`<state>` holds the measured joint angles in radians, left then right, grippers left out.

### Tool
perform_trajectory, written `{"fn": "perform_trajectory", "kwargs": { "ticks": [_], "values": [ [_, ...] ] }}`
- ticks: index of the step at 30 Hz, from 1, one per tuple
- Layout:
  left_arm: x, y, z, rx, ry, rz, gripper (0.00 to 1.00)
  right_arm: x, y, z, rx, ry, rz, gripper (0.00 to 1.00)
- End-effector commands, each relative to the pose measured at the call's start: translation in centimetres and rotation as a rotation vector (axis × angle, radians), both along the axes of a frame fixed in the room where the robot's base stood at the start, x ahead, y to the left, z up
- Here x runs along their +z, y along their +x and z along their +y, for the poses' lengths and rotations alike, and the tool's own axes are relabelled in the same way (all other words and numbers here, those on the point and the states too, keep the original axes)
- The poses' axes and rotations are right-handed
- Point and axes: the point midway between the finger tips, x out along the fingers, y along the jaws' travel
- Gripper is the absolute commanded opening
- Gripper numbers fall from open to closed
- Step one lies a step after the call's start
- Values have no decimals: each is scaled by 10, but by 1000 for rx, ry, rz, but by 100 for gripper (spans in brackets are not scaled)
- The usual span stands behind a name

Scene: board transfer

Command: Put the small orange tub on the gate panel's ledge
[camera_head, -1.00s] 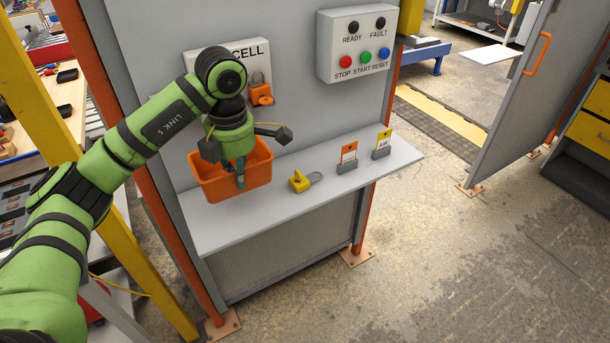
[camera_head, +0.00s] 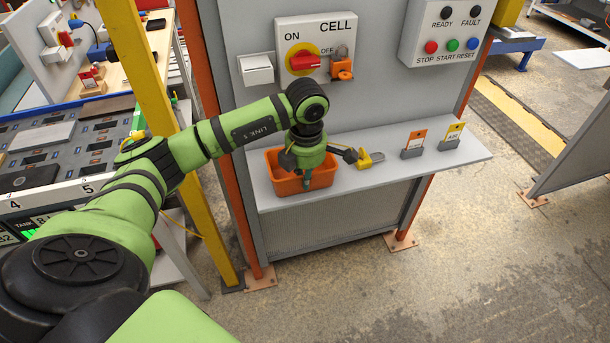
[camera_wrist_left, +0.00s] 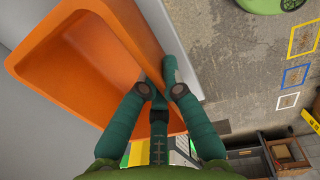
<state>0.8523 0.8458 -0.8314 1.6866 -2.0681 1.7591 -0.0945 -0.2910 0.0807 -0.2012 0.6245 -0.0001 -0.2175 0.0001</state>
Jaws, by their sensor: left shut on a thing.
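The small orange tub (camera_head: 272,184) is upright at the left end of the gate panel's grey ledge (camera_head: 385,171), close to its front edge. My left gripper (camera_head: 307,181) comes down over the tub from above. In the left wrist view its teal fingers (camera_wrist_left: 172,88) are shut on the tub's near wall, and the orange tub (camera_wrist_left: 85,58) looks empty. I cannot tell whether the tub's base touches the ledge or hangs just above it. My right gripper is in neither view.
A yellow padlock (camera_head: 366,160) lies on the ledge just right of the tub. A red switch (camera_head: 303,62) and button box (camera_head: 455,32) are on the panel above. A yellow post (camera_head: 150,85) stands left.

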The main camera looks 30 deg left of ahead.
Motion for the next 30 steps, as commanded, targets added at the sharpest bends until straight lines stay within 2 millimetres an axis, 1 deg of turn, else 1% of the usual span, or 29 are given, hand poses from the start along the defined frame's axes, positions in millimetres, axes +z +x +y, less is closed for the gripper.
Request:
{"fn": "perform_trajectory", "kwargs": {
  "ticks": [5, 6, 7, 16, 19, 20, 23, 26, 30],
  "values": [
    [-4, 0, 0, 0, 0, 0, 0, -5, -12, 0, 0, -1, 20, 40],
    [-2, 0, 0, 0, 0, 0, 23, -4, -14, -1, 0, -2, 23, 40],
    [-2, 0, 0, 0, 0, 0, 30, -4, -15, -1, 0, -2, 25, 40],
    [-2, 0, 0, 0, -1, 1, 30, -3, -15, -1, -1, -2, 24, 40],
    [3, 0, 0, 0, -1, 1, 30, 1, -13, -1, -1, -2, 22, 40],
    [4, 0, 0, 0, -1, -1, 30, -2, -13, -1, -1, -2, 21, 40],
    [16, 1, -1, 1, 0, -5, 30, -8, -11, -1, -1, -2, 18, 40],
    [37, 1, -2, 0, -1, -8, 30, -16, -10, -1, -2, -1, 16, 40],
    [69, -1, -3, 0, -1, -7, 30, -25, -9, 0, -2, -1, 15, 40]
  ]
}}
